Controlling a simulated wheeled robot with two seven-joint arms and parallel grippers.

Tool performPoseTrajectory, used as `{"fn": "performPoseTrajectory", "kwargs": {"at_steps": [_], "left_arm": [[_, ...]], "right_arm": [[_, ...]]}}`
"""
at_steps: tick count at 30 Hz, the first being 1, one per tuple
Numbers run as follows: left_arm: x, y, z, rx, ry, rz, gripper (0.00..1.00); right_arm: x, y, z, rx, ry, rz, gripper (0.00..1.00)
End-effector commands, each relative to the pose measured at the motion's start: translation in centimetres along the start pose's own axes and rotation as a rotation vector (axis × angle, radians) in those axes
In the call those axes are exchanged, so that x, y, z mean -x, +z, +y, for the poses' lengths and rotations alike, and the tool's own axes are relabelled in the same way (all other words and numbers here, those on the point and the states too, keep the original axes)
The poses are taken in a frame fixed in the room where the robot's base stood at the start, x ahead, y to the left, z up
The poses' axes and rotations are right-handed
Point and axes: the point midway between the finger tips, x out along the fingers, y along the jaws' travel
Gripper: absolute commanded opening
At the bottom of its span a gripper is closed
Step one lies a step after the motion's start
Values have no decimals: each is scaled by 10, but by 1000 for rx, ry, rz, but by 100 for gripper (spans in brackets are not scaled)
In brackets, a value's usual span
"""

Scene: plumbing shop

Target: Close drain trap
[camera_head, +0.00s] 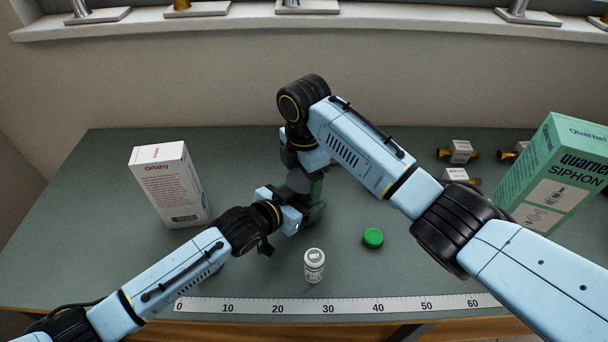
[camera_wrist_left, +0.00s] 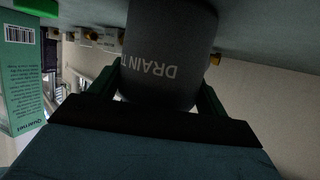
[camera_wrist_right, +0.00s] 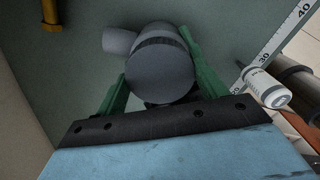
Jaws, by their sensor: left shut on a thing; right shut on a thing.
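The drain trap (camera_head: 298,184) is a dark grey cylinder near the middle of the bench, mostly hidden by my grippers in the head view. Its lettering "DRAIN T" shows on the body (camera_wrist_left: 165,55) in the left wrist view. My left gripper (camera_head: 312,207) is shut on this body from the front left. My right gripper (camera_head: 303,176) comes from above, its green fingers closed on either side of the trap's round grey top (camera_wrist_right: 160,76). A short side pipe (camera_wrist_right: 118,41) sticks out beside it. I cannot tell whether the top is seated on the body.
A white bottle (camera_head: 314,266) and a green cap (camera_head: 373,238) stand in front, near a ruler (camera_head: 330,304) along the bench edge. A white Orlaby box (camera_head: 168,184) is at left, a green siphon box (camera_head: 551,178) at right. Small brass-ended fittings (camera_head: 460,152) lie back right.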

Motion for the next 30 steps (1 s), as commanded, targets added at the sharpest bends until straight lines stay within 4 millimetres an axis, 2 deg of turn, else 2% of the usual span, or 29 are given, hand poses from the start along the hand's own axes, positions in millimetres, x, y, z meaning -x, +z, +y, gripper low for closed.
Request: {"fn": "performPoseTrajectory", "kwargs": {"at_steps": [3,9,13,21,22,26,30], "left_arm": [[0,1,0,-1,0,-2,12],[0,1,0,-1,0,-2,12],[0,1,0,-1,0,-2,12],[0,1,0,-1,0,-2,12],[0,1,0,-1,0,-2,12],[0,1,0,-1,0,-2,12],[0,1,-1,-1,-2,-2,12]], "right_arm": [[0,-1,0,-232,1,2,44],[0,0,0,-531,0,1,44],[0,0,0,-602,1,1,44],[0,0,0,-606,1,0,44],[0,0,0,-606,1,0,75],[0,0,0,-605,0,0,92],[0,-1,0,-602,-3,1,93]]}}
